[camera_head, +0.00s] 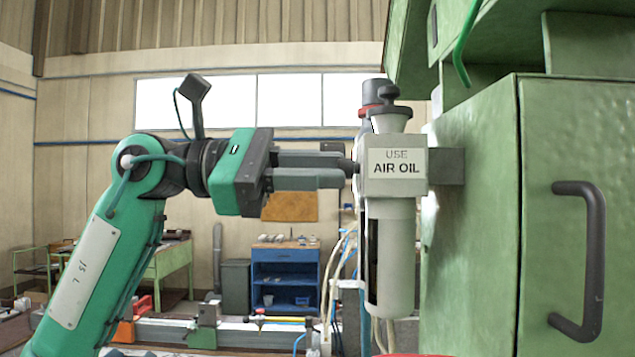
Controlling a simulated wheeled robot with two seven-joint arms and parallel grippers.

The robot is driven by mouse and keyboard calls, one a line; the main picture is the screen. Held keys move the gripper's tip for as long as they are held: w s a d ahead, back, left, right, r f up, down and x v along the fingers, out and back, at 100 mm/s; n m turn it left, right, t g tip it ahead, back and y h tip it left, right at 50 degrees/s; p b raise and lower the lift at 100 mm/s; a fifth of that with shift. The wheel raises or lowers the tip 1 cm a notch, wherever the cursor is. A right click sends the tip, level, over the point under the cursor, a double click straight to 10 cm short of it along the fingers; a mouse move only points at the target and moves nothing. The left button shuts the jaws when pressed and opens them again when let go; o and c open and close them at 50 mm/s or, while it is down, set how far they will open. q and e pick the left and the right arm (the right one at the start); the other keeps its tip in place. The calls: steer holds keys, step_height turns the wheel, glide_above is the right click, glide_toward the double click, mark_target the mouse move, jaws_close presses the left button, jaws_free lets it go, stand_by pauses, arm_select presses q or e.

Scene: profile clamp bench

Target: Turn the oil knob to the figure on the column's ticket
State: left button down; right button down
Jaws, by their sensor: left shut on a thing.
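My left gripper (342,168) comes in from the left with its fingers level. It is shut on a small dark knob (353,165) at the left side of the grey oiler unit (392,205), which I take for the oil knob. The fingers hide most of the knob, and I cannot see any scale or pointer on it. The unit carries a white label (396,163) reading "USE AIR OIL"; no figure can be read on it. A dark cap (384,92) tops the unit. My right gripper is not in view.
The unit sits on a bracket (446,166) against a green cabinet (480,230) with a dark handle (594,260). A curved green bar (463,45) hangs above. Hoses (340,262) run behind the unit. A blue drawer cabinet (286,277) stands farther back.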

arm_select(q)
steer(key=shift+m, duration=0.4)
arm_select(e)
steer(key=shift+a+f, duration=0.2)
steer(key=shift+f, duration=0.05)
arm_select(q)
steer(key=c, duration=1.3)
jaws_free()
steer(key=shift+w+a+r+b, duration=0.1)
steer(key=shift+a+b, duration=0.9)
steer(key=shift+a, duration=2.45)
steer(key=shift+a+r+b, duration=0.1)
steer(key=shift+a+b, duration=0.9)
steer(key=shift+a, duration=2.45)
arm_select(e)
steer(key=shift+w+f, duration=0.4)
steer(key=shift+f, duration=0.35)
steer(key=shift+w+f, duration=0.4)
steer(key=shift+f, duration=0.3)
